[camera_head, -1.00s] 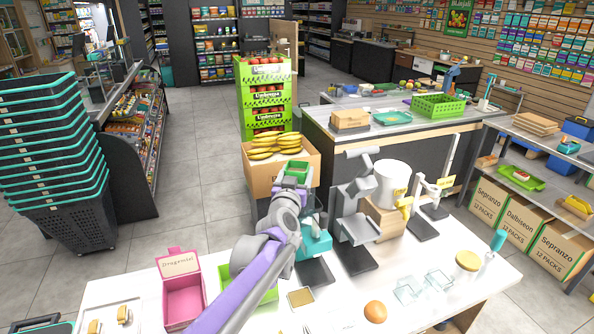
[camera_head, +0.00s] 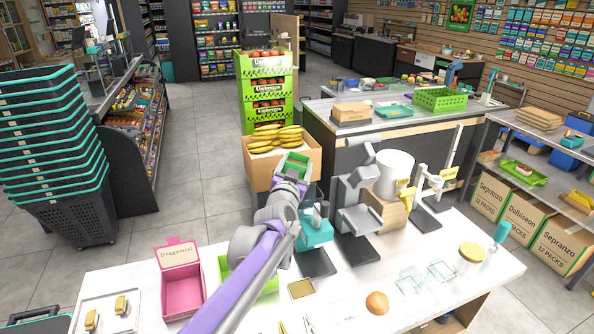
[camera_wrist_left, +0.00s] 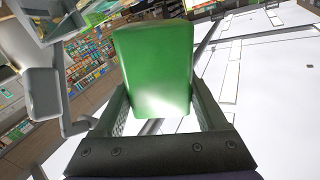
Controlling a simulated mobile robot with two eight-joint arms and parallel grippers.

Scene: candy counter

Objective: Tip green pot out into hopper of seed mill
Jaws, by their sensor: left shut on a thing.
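My left gripper (camera_head: 289,181) is shut on the green pot (camera_head: 294,165), holding it up above the far side of the white counter. In the left wrist view the pot (camera_wrist_left: 155,68) fills the middle, between the two fingers (camera_wrist_left: 160,112); its contents do not show. In the head view the pot looks tilted. A teal machine (camera_head: 315,232) on a dark base stands just right of and below my left wrist, partly hidden by the arm. It may be the seed mill; I cannot make out its hopper. My right gripper is not in view.
A grey machine (camera_head: 357,215) and a white bucket (camera_head: 394,174) on a wooden block stand right of the teal machine. A pink box (camera_head: 182,287), an egg (camera_head: 377,303) and clear dishes (camera_head: 411,279) lie nearer. A banana carton (camera_head: 262,173) stands beyond the counter.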

